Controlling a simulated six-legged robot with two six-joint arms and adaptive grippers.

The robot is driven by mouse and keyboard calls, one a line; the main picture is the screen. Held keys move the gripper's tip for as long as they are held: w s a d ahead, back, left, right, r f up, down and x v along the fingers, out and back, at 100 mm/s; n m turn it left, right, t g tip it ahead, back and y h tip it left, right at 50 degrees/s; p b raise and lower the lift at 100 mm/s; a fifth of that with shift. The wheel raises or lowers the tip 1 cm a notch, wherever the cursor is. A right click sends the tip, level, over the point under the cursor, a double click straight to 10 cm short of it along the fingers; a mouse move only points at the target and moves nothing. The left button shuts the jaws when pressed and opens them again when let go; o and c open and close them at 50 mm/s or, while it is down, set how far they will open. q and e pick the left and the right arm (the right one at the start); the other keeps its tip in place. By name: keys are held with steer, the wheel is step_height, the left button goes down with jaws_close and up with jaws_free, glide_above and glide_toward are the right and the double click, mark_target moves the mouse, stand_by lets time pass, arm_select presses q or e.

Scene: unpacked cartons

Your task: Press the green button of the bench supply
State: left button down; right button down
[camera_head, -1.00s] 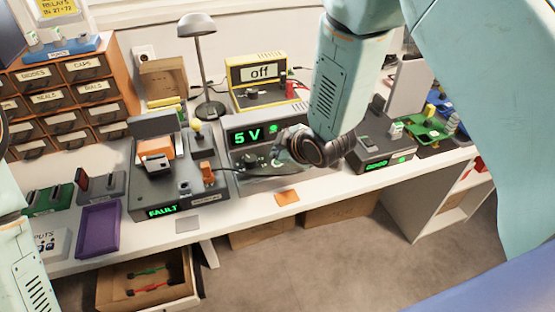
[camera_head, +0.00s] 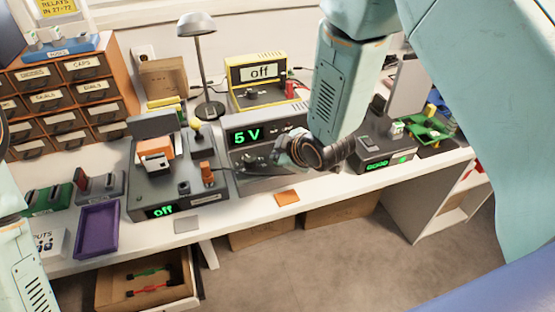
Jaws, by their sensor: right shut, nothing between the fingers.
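The bench supply (camera_head: 240,137) is a grey box at the back middle of the bench, with a lit green "5 V" display. Small controls show to the right of the digits. My right gripper (camera_head: 272,158) is shut and empty, in front of the supply's panel. The gripper and wrist cover much of the panel's lower right. I cannot make out the green button or tell whether the fingers touch the panel. My left arm enters at the lower left; its gripper is out of view.
A test fixture (camera_head: 150,190) with an "off" display stands left of the supply. A yellow meter (camera_head: 235,75) reading "off" and a lamp (camera_head: 197,24) stand behind. A device reading "GOOD" (camera_head: 375,164) is at right. An open drawer (camera_head: 196,280) juts out below.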

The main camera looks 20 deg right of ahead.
steer(key=shift+r+p, duration=0.55)
step_height(320, 180, up, 6)
steer(key=p, duration=0.5)
stand_by(0.6)
stand_by(0.8)
